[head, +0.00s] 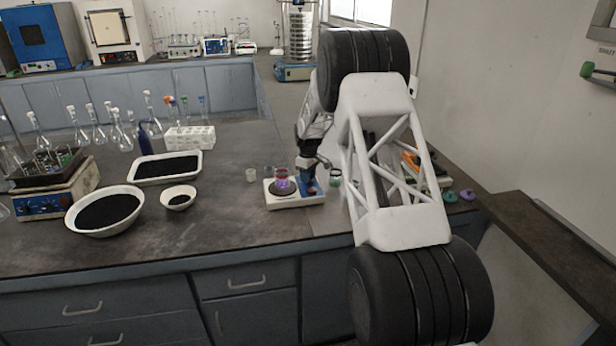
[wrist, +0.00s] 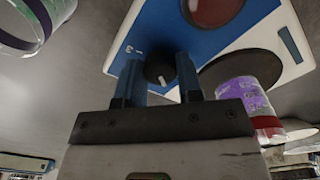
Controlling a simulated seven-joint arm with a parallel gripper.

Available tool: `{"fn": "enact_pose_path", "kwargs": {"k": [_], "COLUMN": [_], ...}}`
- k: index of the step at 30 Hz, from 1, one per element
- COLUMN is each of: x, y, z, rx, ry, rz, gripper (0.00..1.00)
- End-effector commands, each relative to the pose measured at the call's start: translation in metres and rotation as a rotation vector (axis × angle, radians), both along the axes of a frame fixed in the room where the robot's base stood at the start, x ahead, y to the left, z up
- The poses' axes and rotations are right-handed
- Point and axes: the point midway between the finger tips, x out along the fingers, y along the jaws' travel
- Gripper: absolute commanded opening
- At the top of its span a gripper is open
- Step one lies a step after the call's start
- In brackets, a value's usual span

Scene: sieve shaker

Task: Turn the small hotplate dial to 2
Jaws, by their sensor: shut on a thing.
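The small hotplate (head: 282,205) is a white unit with a blue panel on its right side and a round dark plate. In the wrist view the dark round dial (wrist: 158,68) with a white pointer mark sits on the blue panel (wrist: 160,25). My gripper (wrist: 158,78) has one finger on each side of the dial and is shut on it. In the head view my gripper (head: 309,180) is over the panel and hides the dial.
Black-filled dishes (head: 105,212) and a larger blue-fronted hotplate (head: 45,205) are further left. The bench front before the small hotplate is clear.

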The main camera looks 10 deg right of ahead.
Motion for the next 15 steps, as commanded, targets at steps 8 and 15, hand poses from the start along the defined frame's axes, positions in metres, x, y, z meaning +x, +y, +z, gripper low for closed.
{"fn": "enact_pose_path", "kwargs": {"k": [8, 15], "x": [0.0004, 0.0008], "y": [0.0003, 0.0004], "z": [0.0015, 0.0017], "rx": [0.0, 0.001], "ry": [-0.001, -0.002], "rz": [-0.26, -0.488], "gripper": [0.1, 0.1]}}
